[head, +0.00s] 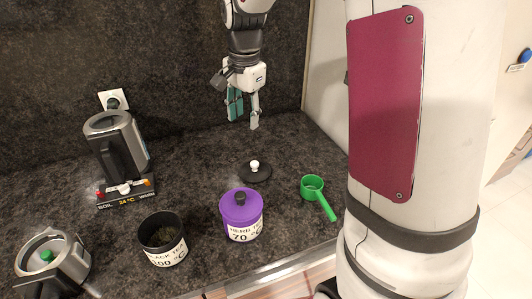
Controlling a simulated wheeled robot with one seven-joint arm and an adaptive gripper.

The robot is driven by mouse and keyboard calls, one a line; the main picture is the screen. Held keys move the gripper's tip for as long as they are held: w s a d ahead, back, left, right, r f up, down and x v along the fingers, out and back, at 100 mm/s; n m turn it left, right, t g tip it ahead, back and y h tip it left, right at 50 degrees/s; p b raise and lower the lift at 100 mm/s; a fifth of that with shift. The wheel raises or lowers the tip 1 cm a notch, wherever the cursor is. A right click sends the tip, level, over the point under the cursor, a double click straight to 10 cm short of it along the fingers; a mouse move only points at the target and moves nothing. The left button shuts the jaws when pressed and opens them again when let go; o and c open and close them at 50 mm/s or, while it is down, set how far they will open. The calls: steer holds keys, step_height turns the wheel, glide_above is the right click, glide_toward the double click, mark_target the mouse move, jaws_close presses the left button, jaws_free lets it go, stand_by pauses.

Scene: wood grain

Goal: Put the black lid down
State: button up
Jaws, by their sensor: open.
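The black lid (256,176) with its white knob lies flat on the dark countertop, behind and right of the purple jar. My gripper (244,121) is above and slightly behind the lid, clear of it. Its fingers point down, spread apart, with nothing between them. The black tea canister (164,255) stands without a lid at the front, and dark tea leaves show inside it.
A purple herb tea jar (242,220) with its lid on stands near the front edge. A green scoop (313,184) lies to the right. A kettle (118,148) on its base stands back left, and a steel pot (52,268) stands front left.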

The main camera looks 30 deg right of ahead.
steer(key=s+a+r+n+t, duration=0.1)
steer(key=s+a+r+n, duration=0.1)
steer(key=s+n, duration=0.3)
steer(key=s+a+r+n+t, duration=0.1)
steer(key=s+a+r+n, duration=0.2)
steer(key=s, duration=0.8)
steer(key=s+a+r+n+t, duration=0.2)
steer(key=s+a+n, duration=0.2)
steer(key=s+n, duration=0.2)
steer(key=shift+s+a+r+n, duration=0.2)
steer(key=shift+s+r+n, duration=0.1)
steer(key=shift+s, duration=0.85)
